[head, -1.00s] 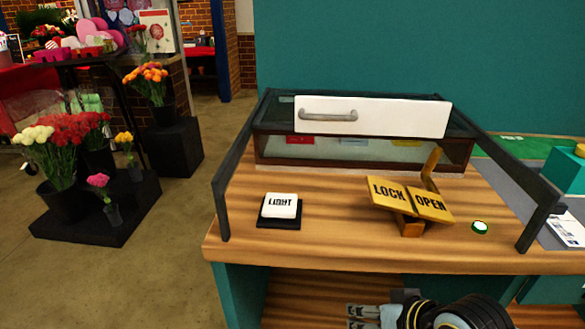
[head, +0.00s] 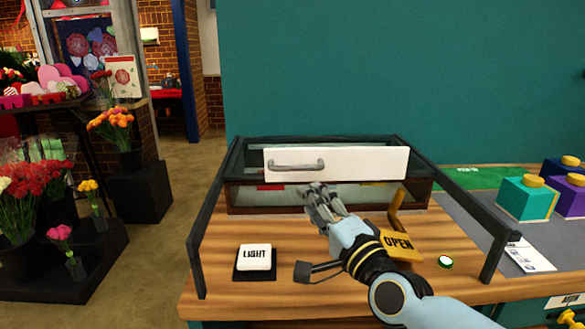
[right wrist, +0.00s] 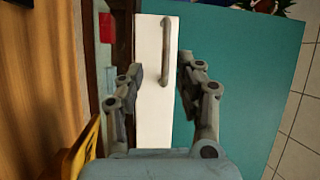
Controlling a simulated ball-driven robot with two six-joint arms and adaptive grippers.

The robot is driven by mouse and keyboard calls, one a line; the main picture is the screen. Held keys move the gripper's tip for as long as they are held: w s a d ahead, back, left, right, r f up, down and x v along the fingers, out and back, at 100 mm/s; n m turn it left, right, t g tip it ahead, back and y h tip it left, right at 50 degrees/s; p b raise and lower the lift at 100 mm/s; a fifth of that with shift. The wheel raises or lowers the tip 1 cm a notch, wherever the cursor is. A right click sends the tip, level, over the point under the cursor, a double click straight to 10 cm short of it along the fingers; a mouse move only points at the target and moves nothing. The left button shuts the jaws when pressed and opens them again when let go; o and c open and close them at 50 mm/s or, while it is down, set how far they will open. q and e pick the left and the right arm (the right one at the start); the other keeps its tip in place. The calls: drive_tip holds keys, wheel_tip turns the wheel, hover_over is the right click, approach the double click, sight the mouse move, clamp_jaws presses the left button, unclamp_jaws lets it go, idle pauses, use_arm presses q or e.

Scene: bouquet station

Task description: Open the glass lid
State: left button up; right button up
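The glass case (head: 300,199) with a dark frame stands at the back of the wooden counter. Its lid has a white front panel (head: 380,164) with a grey bar handle (head: 296,165), and looks down. My right gripper (head: 318,190) is in front of the case, just below the handle in the picture. In the right wrist view its fingers (right wrist: 162,75) are spread and empty, with the white panel (right wrist: 152,55) and handle (right wrist: 167,52) showing between them. The yellow sign reading OPEN (head: 397,241) is partly hidden behind my right arm. My left gripper is out of view.
A white LIGHT button (head: 255,257) sits on the counter at left. A small green-rimmed white button (head: 446,262) is at right. Dark side rails (head: 207,226) flank the case. Teal and purple boxes (head: 524,198) stand further right.

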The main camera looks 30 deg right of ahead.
sight(297, 170)
drive_tip(key=shift+m+h, duration=0.8)
drive_tip(key=x, duration=0.7)
drive_tip(key=d+x, duration=0.1)
drive_tip(key=x, duration=0.3)
drive_tip(key=shift+r, duration=0.4)
clamp_jaws()
